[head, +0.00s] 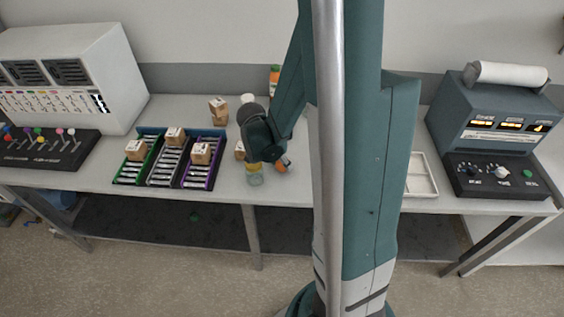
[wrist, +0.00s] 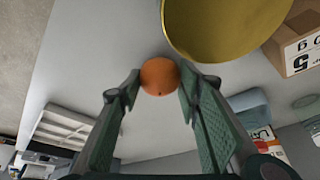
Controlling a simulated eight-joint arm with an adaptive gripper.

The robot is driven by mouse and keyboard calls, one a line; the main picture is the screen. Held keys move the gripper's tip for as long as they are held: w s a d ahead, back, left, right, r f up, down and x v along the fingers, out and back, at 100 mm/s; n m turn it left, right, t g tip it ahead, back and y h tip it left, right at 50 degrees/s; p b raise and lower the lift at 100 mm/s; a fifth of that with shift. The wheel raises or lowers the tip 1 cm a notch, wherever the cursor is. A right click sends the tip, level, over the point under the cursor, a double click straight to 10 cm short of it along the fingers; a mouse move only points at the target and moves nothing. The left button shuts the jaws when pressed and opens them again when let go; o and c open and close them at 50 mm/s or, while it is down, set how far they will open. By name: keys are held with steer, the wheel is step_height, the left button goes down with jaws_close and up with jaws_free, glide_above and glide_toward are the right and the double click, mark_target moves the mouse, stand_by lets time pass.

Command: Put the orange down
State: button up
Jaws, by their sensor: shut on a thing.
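The orange (wrist: 159,77) sits between the fingertips of my gripper (wrist: 158,84) in the wrist view, close to the grey table top. The gripper is shut on it. In the head view the orange (head: 281,166) shows partly beside the end of my gripper (head: 279,162), over the front middle of the table (head: 225,188). I cannot tell whether the orange touches the table.
A yellow-topped jar (head: 254,174) stands right beside the gripper; its round yellow top (wrist: 225,22) is large in the wrist view. Boxes sit on a green, grey and purple rack (head: 166,181) to the left. A white tray (head: 424,160) lies to the right.

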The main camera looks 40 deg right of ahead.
steer(key=shift+f, duration=0.2)
steer(key=o, duration=0.9)
steer(key=shift+r, duration=0.25)
steer(key=shift+p+v, duration=0.8)
steer(key=shift+v, duration=5.15)
steer(key=shift+a, duration=0.1)
